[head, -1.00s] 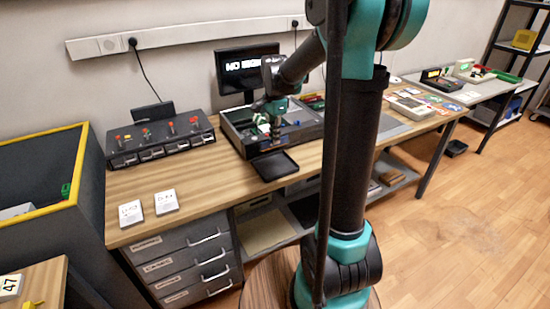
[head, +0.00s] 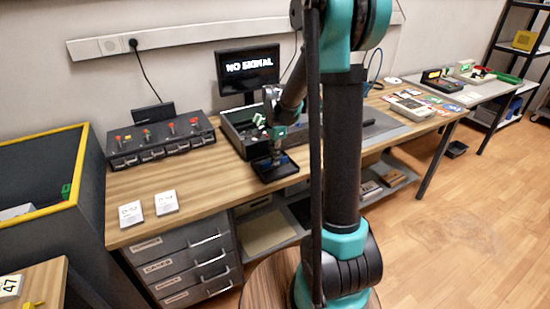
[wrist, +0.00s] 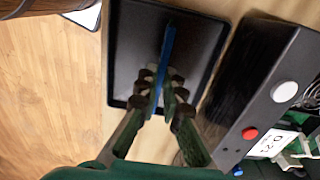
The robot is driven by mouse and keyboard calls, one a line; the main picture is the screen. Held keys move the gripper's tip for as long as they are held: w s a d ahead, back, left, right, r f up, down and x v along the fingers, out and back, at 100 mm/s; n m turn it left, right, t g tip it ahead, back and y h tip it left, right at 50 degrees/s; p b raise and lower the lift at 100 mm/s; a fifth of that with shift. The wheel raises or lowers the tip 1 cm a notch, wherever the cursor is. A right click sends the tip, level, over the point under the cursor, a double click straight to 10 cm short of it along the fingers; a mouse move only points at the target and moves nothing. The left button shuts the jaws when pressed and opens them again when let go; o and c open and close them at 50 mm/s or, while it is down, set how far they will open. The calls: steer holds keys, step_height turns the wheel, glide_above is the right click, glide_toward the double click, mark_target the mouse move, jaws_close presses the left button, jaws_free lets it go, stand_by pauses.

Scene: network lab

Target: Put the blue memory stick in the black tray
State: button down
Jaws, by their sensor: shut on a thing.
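The blue memory stick (wrist: 166,45) is a thin blue strip between my fingertips in the wrist view. My gripper (wrist: 158,90) is shut on it. The black tray (wrist: 204,42) is a shallow rectangle directly behind the stick in that view. In the head view, my gripper (head: 274,160) is low over the black tray (head: 266,180), which lies at the front edge of the wooden bench. I cannot tell whether the stick touches the tray floor. The stick is too small to make out clearly in the head view.
A dark open case (head: 240,143) with mixed parts stands right behind the tray; its wall (wrist: 262,70) is close beside my gripper. A panel box (head: 160,146) with several knobs and two white cards (head: 166,202) are to the left. Bare bench lies between.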

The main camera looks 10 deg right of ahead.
steer(key=c, duration=1.7)
jaws_free()
step_height(320, 180, up, 12)
steer(key=s+d+f+n+t, duration=0.1)
steer(key=s+f+n, duration=0.3)
steer(key=s, duration=0.3)
steer(key=s+d+f+n+t, duration=0.1)
steer(key=s+f+n, duration=0.3)
steer(key=s, duration=0.4)
steer(key=s+d+f+n+t, duration=0.2)
steer(key=s+f+n, duration=0.2)
steer(key=s+n, duration=0.2)
steer(key=shift+s+d+f, duration=0.1)
steer(key=shift+s+f, duration=0.2)
steer(key=shift+s, duration=0.35)
